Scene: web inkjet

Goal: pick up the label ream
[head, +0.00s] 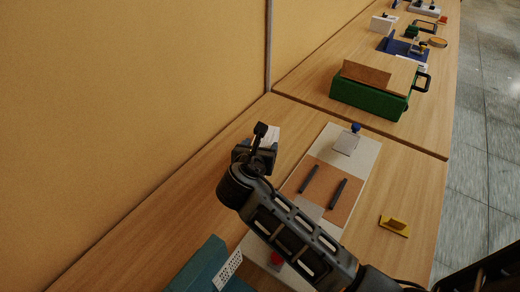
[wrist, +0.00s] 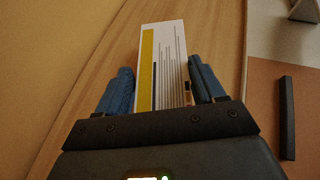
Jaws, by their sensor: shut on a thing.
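The label ream (wrist: 165,50) is a white block with a yellow stripe and thin dark lines on its face. In the wrist view it stands between the two blue fingers of my gripper (wrist: 160,78), which is shut on it. In the head view my gripper (head: 259,148) is over the near table, close to the wall, and hides most of the ream; a white part of it (head: 273,134) shows behind. I cannot tell whether the ream touches the table.
Right of my gripper lies a board with a brown panel (head: 325,192) and two dark bars. A yellow piece (head: 394,225) sits near the table's right side. A teal box (head: 200,268) stands at the front, and a green box (head: 368,97) on the farther table.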

